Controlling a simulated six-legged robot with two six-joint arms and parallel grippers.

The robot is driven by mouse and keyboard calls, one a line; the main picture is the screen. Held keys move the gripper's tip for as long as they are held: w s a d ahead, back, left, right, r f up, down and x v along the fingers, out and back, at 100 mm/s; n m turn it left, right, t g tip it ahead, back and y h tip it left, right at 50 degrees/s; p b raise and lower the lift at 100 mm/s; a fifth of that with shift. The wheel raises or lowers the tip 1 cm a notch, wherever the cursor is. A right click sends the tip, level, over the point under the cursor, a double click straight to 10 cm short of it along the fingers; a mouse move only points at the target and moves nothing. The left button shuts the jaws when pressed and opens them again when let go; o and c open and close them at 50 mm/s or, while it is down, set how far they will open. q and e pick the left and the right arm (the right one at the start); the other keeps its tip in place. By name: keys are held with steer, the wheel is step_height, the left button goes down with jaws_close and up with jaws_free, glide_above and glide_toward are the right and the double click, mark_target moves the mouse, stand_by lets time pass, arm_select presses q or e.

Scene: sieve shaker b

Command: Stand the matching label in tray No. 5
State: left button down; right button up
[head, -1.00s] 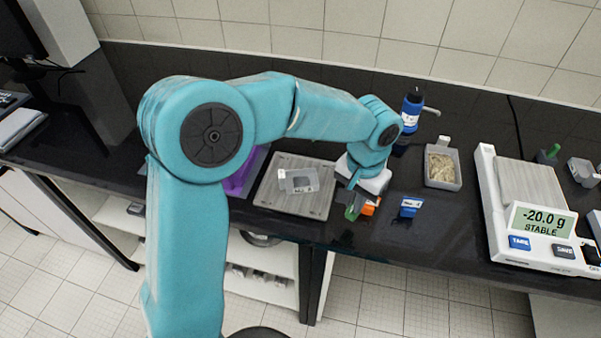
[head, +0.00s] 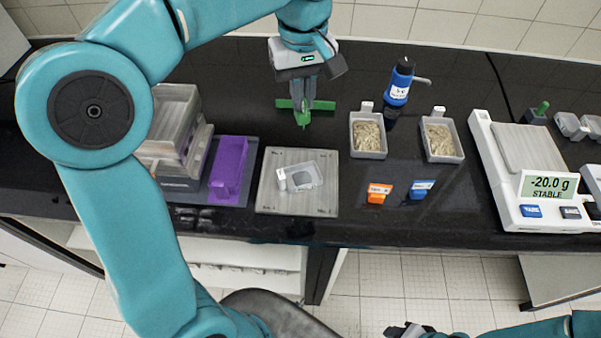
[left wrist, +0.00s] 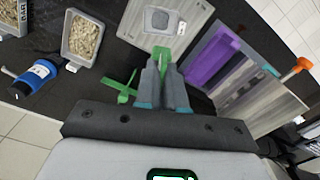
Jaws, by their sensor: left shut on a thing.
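My left gripper (head: 303,112) is shut on a small green label (head: 302,119), held above the dark bench behind the metal plate. In the left wrist view, the green label (left wrist: 161,56) shows between the fingertips; its face cannot be read. An orange label (head: 378,193) and a blue label (head: 422,189) stand on the bench at the front. Two grey trays of pale grain, a left tray (head: 368,153) and a right tray (head: 442,156), stand behind them, each with a white tag at the back, too small to read. My right gripper (head: 405,331) is partly visible at the bottom edge.
A clear tray (head: 308,177) sits on the metal plate (head: 268,197). A purple tray (head: 229,168) lies left of it. A flat green piece (head: 325,104) shows behind the held label. A scale (head: 515,212) stands right.

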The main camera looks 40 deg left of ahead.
arm_select(q)
steer(key=f, duration=1.9)
steer(key=shift+s+d+f+b, duration=0.1)
steer(key=shift+s+d+b, duration=0.05)
steer(key=shift+d+b, duration=0.2)
steer(key=shift+s, duration=0.15)
steer(key=shift+f, duration=0.2)
steer(key=c, duration=1.2)
jaws_free()
steer(key=shift+r, duration=0.1)
steer(key=shift+c, duration=0.2)
